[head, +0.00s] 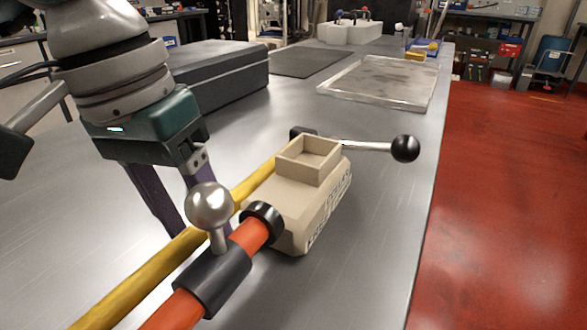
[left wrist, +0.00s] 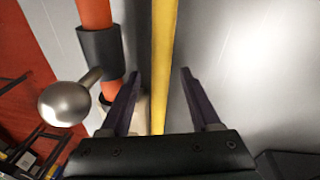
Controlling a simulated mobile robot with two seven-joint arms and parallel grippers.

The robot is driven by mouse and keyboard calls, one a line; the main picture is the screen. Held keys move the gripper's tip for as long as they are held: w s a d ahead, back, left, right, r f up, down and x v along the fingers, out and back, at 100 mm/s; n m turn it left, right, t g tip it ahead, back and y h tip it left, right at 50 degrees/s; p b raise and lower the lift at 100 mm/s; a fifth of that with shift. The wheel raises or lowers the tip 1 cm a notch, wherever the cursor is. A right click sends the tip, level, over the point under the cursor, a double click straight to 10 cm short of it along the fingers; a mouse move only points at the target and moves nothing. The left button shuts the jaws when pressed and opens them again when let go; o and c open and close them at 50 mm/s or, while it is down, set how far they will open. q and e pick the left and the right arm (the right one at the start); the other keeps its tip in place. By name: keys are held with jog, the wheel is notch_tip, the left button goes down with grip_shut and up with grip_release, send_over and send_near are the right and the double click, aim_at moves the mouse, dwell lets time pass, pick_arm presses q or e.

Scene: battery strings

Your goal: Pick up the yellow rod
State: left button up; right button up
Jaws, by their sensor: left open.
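A long yellow rod (head: 150,270) lies on the metal bench, running from the lower left up to behind a beige block. My left gripper (head: 195,215) reaches down over the rod from the left. In the left wrist view the yellow rod (left wrist: 163,60) passes between the two open fingers (left wrist: 157,85), with a gap on each side; it looks ungripped. The finger tips are partly hidden in the head view by the rod and a ball knob. My right gripper is not in view.
An orange bar (head: 177,310) with a black sleeve and silver ball knob (head: 210,206) lies close beside the rod. It joins the beige block (head: 285,205), which has a black-knobbed lever (head: 405,148). A grey case (head: 225,85) and a clear tray (head: 375,103) stand farther back.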

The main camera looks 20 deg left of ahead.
pick_arm(q)
grip_shut()
dwell(0.5)
dwell(0.9)
